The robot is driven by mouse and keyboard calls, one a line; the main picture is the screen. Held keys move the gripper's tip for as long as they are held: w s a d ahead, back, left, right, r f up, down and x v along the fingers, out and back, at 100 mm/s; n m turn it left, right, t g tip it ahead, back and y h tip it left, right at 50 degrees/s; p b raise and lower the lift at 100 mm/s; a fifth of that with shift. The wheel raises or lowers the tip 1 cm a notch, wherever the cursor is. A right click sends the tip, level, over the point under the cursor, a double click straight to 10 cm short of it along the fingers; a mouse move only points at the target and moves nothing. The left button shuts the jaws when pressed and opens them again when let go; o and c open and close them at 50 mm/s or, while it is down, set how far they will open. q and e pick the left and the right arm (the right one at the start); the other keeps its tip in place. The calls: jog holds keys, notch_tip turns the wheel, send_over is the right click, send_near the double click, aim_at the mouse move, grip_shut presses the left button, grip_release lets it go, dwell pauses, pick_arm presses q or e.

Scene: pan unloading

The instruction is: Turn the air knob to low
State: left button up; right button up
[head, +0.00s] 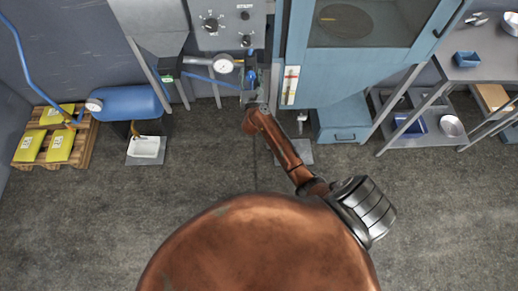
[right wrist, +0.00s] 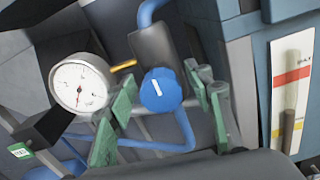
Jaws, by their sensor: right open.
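The blue air knob (right wrist: 161,92) shows in the right wrist view, with a short white line on its face that stands nearly upright, its top tilted a little left. My right gripper (right wrist: 166,110) is open, with a green-padded finger on each side of the knob. Gaps show between the knob and the fingers, so I see no contact; depth is hard to judge. In the head view my right gripper (head: 252,88) is at the pipework below the grey control panel, small and partly hidden by my arm. No low marking is readable. My left gripper is not in view.
A round white gauge (right wrist: 78,86) sits left of the knob, close to the left finger. A blue cabinet (head: 340,75) stands right of my gripper. The grey panel (head: 228,20) with black knobs is above. A blue tank (head: 132,103) and pallet (head: 85,150) are left.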

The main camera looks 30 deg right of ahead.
jog(key=shift+f+m+b, duration=0.35)
jog(key=shift+m+b, duration=0.2)
jog(key=shift+m, duration=0.05)
jog(key=p+v, duration=0.2)
jog(key=v, duration=0.6)
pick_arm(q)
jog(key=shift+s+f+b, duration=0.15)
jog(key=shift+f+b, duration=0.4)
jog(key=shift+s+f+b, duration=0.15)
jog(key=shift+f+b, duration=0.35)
pick_arm(e)
jog(key=s+a+f+n+y, duration=0.1)
jog(key=s+f+n+y, duration=0.1)
jog(key=f+n, duration=0.5)
jog(key=s+a+f+n+y, duration=0.1)
jog(key=s+f+n, duration=0.4)
jog(key=f, duration=0.9)
jog(key=s+a+f+n+g+y, duration=0.1)
jog(key=s+f+n, duration=0.3)
jog(key=f+n, duration=0.6)
jog(key=shift+s+f+y, duration=0.2)
jog(key=shift+f+y, duration=0.1)
jog(key=shift+y, duration=0.6)
jog(key=shift+a, duration=0.1)
